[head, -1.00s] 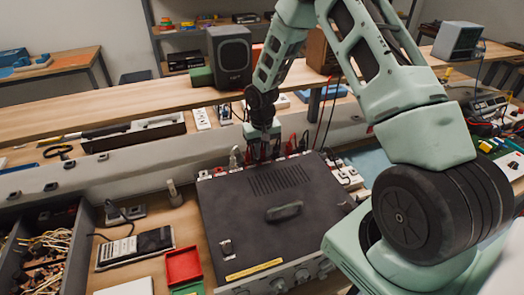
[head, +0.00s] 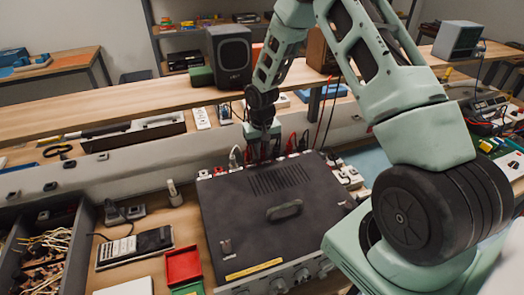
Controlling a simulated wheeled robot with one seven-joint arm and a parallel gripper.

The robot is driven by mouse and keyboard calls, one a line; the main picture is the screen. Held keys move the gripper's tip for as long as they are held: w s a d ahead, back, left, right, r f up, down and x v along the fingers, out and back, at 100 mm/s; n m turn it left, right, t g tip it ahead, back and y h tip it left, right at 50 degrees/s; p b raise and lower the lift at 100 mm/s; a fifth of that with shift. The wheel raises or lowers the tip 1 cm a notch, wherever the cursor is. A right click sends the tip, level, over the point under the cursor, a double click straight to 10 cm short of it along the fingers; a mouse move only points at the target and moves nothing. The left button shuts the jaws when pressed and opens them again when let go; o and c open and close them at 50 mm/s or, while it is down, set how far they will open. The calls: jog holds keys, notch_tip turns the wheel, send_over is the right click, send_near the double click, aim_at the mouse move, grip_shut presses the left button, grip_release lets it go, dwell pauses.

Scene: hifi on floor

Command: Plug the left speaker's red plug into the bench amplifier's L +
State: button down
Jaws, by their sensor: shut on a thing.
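The bench amplifier (head: 265,215) is a dark box with a top vent and handle, on the bench in the middle of the head view. Its rear edge, with the sockets, faces away from me. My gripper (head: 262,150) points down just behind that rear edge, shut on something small. Red plugs or leads show right by its fingers, but I cannot make out which one is held or whether it is in a socket. A dark speaker (head: 230,57) stands on the raised shelf at the left. A brown speaker (head: 320,50) stands further right, partly hidden by my arm.
A red tray (head: 183,264), a multimeter-like device (head: 134,247) and a bin of wires (head: 42,247) lie left of the amplifier. Several plugs and cables crowd its rear edge. The raised wooden shelf (head: 90,112) runs behind.

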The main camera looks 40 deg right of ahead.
jog(key=c, duration=1.3)
grip_release()
jog(key=shift+r, duration=0.1)
notch_tip(320, 180, up, 22)
jog(key=shift+r, duration=0.1)
dwell(0.4)
